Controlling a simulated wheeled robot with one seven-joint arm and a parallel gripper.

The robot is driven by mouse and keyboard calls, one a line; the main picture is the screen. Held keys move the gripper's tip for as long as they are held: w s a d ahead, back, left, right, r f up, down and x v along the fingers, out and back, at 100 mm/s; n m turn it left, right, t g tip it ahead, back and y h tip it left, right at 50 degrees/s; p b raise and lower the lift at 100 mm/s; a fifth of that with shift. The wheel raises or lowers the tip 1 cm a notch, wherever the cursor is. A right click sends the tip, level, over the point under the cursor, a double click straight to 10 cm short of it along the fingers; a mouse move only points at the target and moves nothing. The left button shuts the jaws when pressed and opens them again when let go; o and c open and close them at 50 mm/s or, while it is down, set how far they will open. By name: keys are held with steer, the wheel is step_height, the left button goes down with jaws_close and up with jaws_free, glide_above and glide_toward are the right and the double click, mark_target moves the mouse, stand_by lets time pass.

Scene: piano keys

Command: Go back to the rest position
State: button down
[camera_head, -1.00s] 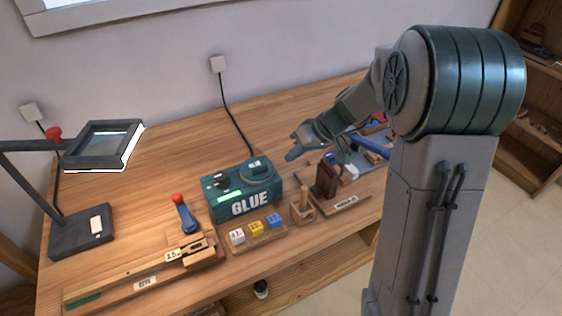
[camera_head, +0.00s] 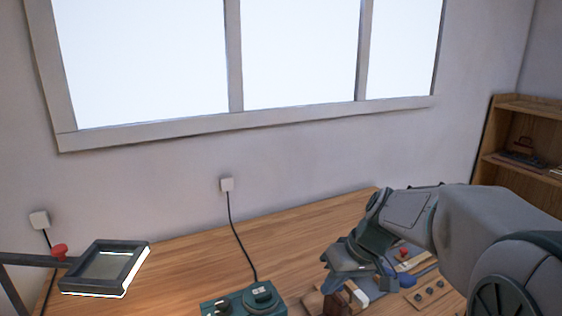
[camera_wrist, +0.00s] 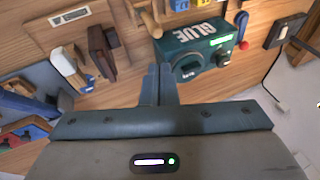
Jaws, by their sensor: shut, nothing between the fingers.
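My gripper (camera_wrist: 160,84) is in the middle of the wrist view, with its fingers together and nothing between them. In the head view my arm reaches in from the lower right, and my gripper (camera_head: 340,264) is over the right part of the workbench (camera_head: 290,232). The green glue machine (camera_head: 247,299) is cut off by the bottom edge of the head view. In the wrist view the glue machine (camera_wrist: 188,48) lies beyond and right of my fingertips, apart from them. No piano keys can be made out clearly.
A lamp (camera_head: 104,268) stands at the left. A dark brown block (camera_wrist: 101,50) and blue tools (camera_wrist: 35,106) lie left of my gripper in the wrist view. A window (camera_head: 240,62) and a shelf (camera_head: 530,155) are behind. The bench's back middle is clear.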

steer(key=s+d+m+h, duration=0.2)
steer(key=s, duration=0.5)
steer(key=s+d+m+t+h, duration=0.1)
steer(key=s+d+m+h, duration=0.1)
steer(key=s, duration=0.5)
steer(key=shift+f+h+p, duration=0.4)
steer(key=shift+f+p, duration=0.05)
steer(key=shift+w, duration=0.1)
stand_by(0.6)
